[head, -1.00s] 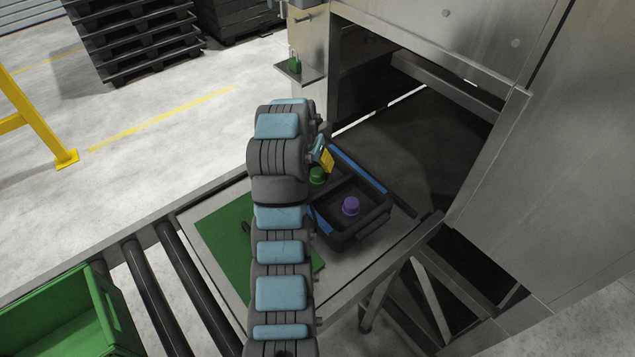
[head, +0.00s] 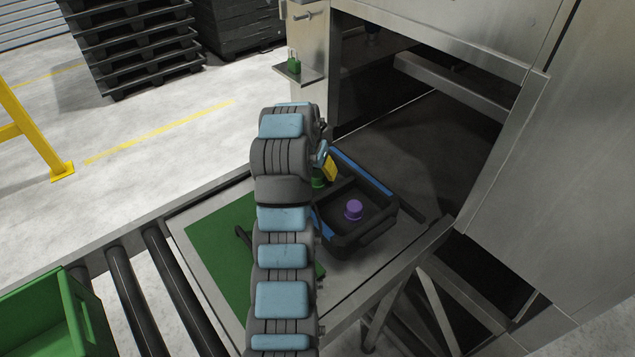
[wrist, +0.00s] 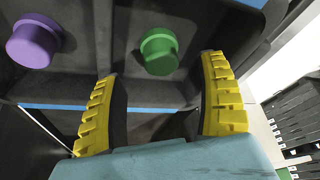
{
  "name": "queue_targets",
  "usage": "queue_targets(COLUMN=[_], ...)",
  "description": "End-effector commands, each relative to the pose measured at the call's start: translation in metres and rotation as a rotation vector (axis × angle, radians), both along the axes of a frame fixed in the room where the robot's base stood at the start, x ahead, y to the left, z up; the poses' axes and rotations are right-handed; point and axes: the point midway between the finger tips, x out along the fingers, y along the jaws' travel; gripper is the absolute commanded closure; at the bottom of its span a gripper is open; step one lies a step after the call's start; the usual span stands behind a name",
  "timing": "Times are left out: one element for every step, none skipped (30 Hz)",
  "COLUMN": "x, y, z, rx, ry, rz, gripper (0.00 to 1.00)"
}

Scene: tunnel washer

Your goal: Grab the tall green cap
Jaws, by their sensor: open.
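The green cap (wrist: 159,51) stands in a dark tray compartment in the wrist view. In the head view only part of the green cap (head: 318,183) shows beside my arm. My gripper (wrist: 161,70) is open, with its yellow ribbed fingers on either side of the near edge of the cap's compartment. The green cap lies between and just beyond the fingertips, and I see no contact. In the head view one yellow finger of my gripper (head: 329,167) shows; the rest is hidden by my arm. How tall the cap is cannot be judged clearly.
A purple cap (head: 353,210) sits in the neighbouring compartment of the black tray (head: 362,241), left of the green cap in the wrist view (wrist: 34,42). Tray walls and a divider surround the caps. A green mat (head: 213,243), rollers and a green crate (head: 62,318) lie left.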

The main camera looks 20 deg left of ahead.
Motion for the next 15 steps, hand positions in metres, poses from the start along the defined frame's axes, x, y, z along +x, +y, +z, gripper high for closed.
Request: queue_targets(x=[0.001,0.002,0.003,0.004,0.005,0.007,0.009,0.011,0.013,0.015,0.016,0.018,0.019,0.02,0.021], y=[0.0,0.0,0.0,0.0,0.0,0.0,0.0,0.0,0.0,0.0,0.0,0.0,0.0,0.0,0.0], z=[-0.002,-0.003,-0.006,-0.008,-0.011,-0.016,-0.019,-0.022,-0.027,-0.03,-0.034,-0.038,-0.041,-0.043,-0.044], rx=[0.0,-0.001,-0.001,-0.001,0.0,0.0,-0.001,-0.001,-0.001,0.0,-0.001,-0.001,-0.001,0.0,-0.001], ry=[0.001,0.001,0.001,0.002,0.003,0.004,0.004,0.004,0.004,0.004,0.004,0.004,0.003,0.003,0.001], rz=[0.0,0.0,0.0,0.0,-0.001,-0.001,-0.002,-0.002,-0.002,-0.001,-0.002,-0.002,-0.002,-0.001,-0.001], gripper=[0.26,0.26,0.26,0.26,0.26,0.26,0.26,0.26,0.26,0.26,0.26,0.26,0.26,0.26,0.26])
